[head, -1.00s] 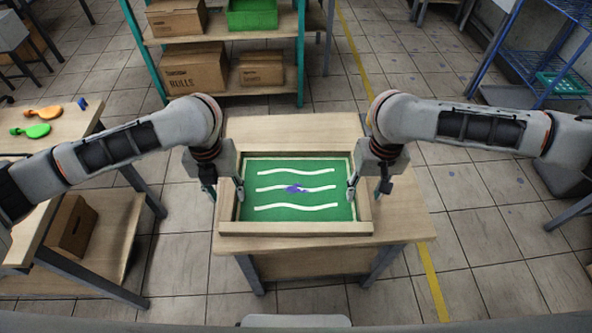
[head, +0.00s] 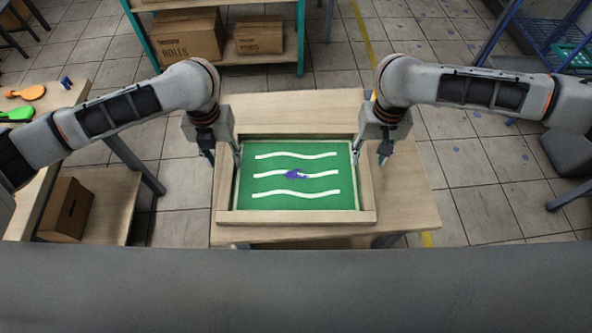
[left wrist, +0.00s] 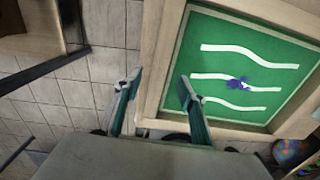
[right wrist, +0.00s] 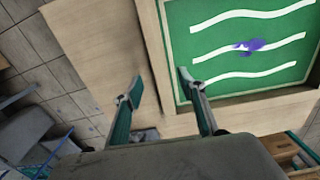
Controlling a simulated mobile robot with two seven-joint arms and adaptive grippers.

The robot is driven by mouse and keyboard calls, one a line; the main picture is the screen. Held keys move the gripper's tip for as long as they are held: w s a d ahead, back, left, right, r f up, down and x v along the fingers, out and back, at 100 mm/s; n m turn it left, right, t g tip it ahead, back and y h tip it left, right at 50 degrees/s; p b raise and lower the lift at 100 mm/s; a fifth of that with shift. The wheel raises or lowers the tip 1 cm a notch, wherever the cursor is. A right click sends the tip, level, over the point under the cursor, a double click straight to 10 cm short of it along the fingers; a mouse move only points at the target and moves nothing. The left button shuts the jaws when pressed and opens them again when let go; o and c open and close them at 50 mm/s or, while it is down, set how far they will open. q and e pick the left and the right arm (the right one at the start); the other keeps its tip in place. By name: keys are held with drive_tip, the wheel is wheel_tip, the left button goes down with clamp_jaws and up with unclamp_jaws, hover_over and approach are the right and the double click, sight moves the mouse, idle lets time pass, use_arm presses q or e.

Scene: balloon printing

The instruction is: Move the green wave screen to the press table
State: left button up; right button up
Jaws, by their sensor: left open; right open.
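The green wave screen (head: 295,202) is a green panel with three white wavy lines, a purple blot and a pale wooden frame (head: 296,216). It lies flat on a wooden table (head: 407,205). My left gripper (head: 222,157) is open at the frame's left side, and my right gripper (head: 371,157) is open at its right side. In the left wrist view, the open fingers (left wrist: 160,82) appear on either side of the frame rail. In the right wrist view, the fingers (right wrist: 160,82) similarly flank the frame's side. Contact is unclear; neither gripper holds anything.
A side table at left carries an orange paddle-like item (head: 26,93) and a green one (head: 17,114), with a cardboard box (head: 66,209) below. A shelf with boxes (head: 188,37) stands behind. A blue rack (head: 535,50) is at right. Tiled floor between them is open.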

sight(228, 169)
use_arm(q)
drive_tip(key=shift+f, duration=2.75)
use_arm(e)
drive_tip(key=shift+f, duration=2.75)
use_arm(q)
clamp_jaws()
use_arm(e)
clamp_jaws()
